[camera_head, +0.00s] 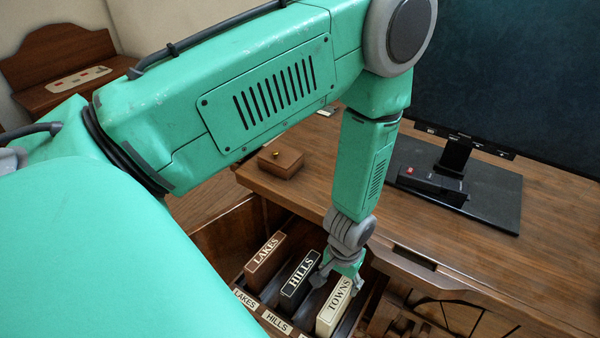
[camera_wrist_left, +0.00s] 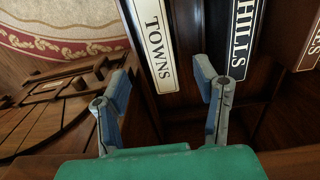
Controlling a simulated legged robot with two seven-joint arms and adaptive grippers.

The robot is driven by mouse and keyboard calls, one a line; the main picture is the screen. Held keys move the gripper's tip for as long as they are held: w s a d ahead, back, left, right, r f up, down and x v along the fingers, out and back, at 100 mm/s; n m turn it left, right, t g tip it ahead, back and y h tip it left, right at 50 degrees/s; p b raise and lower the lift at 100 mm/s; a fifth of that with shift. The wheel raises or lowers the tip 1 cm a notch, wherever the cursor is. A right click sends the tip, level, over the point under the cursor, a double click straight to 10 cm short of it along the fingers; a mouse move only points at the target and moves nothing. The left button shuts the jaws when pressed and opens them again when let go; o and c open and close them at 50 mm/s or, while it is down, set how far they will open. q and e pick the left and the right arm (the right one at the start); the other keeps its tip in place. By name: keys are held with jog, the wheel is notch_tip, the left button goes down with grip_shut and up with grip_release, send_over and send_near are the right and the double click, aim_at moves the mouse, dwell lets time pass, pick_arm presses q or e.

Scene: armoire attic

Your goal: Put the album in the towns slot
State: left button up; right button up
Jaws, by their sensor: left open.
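The cream album marked TOWNS (camera_head: 333,309) stands upright at the right end of a row of albums in a dark wooden rack. It also shows in the left wrist view (camera_wrist_left: 155,45). My left gripper (camera_head: 341,279) is over its far end, open. In the left wrist view the fingers (camera_wrist_left: 160,80) stand apart, one on each side of the album's end, with no clear grip on it. The slot labels LAKES (camera_head: 244,299) and HILLS (camera_head: 277,322) show on the rack's front. A third label is cut off at the bottom edge. My right gripper is out of view.
The black HILLS album (camera_head: 299,275) and brown LAKES album (camera_head: 265,257) stand left of TOWNS. A wooden desk (camera_head: 440,245) with a monitor (camera_head: 500,80) and a small wooden box (camera_head: 281,162) lies beyond. My arm hides part of the scene.

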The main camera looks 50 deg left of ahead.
pick_arm(q)
jog(key=s+a+m, duration=0.3)
jog(key=s+a, duration=0.1)
jog(key=s, duration=1.3)
jog(key=shift+a+r+t, duration=0.2)
jog(key=shift+r+t, duration=0.1)
jog(key=shift+r, duration=0.05)
